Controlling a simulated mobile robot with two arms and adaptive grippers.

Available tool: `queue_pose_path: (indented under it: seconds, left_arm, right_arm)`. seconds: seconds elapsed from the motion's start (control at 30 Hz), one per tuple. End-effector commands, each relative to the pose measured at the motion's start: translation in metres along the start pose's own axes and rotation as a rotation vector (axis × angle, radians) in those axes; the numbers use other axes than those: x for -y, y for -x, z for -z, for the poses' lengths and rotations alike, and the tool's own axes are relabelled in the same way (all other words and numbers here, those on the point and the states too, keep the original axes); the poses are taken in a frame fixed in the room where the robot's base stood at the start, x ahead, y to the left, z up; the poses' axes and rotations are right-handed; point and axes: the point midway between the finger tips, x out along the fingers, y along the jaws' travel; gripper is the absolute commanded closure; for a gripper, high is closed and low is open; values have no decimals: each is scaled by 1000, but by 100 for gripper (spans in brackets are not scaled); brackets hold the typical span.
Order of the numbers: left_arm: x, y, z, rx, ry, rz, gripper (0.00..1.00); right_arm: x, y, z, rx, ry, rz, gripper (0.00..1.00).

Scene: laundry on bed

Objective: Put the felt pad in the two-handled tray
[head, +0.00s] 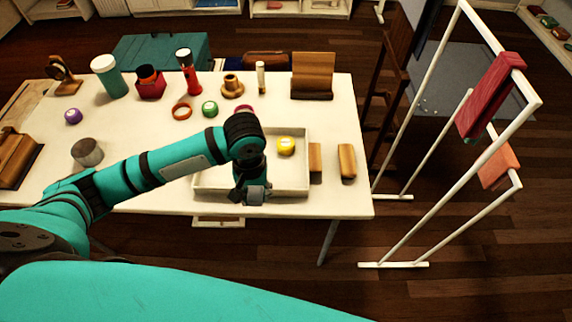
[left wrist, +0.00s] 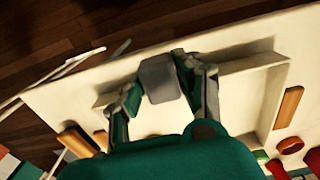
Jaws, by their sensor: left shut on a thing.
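The felt pad (head: 257,194) is a small grey piece held in my left gripper (head: 250,187). It shows between the two fingers in the left wrist view (left wrist: 159,78). The gripper is shut on it over the near part of the two-handled tray (head: 290,180), a shallow white tray on the table. One wooden handle (head: 315,158) shows at the tray's right side. The other handle (left wrist: 288,107) shows in the left wrist view; my arm hides it in the head view. I cannot tell whether the pad touches the tray. My right gripper is out of view.
A yellow round item (head: 286,145) sits in the tray's far part. A wooden block (head: 347,162) lies right of the tray. A grey cylinder (head: 87,152) stands at left. Several bottles and rings line the table's back. A white rack (head: 420,150) stands right of the table.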

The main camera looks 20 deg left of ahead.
Motion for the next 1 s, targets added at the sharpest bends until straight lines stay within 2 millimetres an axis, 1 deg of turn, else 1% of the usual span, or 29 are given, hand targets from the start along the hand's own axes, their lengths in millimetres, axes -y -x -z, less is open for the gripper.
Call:
queue_pose_path:
  seconds: [0.03,0.17,0.2,0.3,0.4,0.63,0.8,0.9,1.0]
  left_arm:
    - [-11,0,12,-2,1,-2,86]
    - [-34,-3,39,-1,0,-2,86]
    - [-41,-4,48,-2,1,-2,86]
    - [-56,-6,65,0,-1,0,86]
    - [-66,-8,79,-1,0,-1,86]
    - [-80,-10,94,0,-1,0,86]
    - [-78,-36,94,1,-1,2,86]
    - [-78,-44,94,-1,-2,1,86]
    - [-78,-46,94,-2,-2,0,86]
  right_arm:
    - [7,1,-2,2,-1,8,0]
    - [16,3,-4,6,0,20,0]
    - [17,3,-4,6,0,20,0]
    - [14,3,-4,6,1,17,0]
    - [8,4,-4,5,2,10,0]
    - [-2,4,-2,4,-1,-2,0]
    - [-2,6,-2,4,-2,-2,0]
    - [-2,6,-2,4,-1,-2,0]
    - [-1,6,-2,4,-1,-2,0]
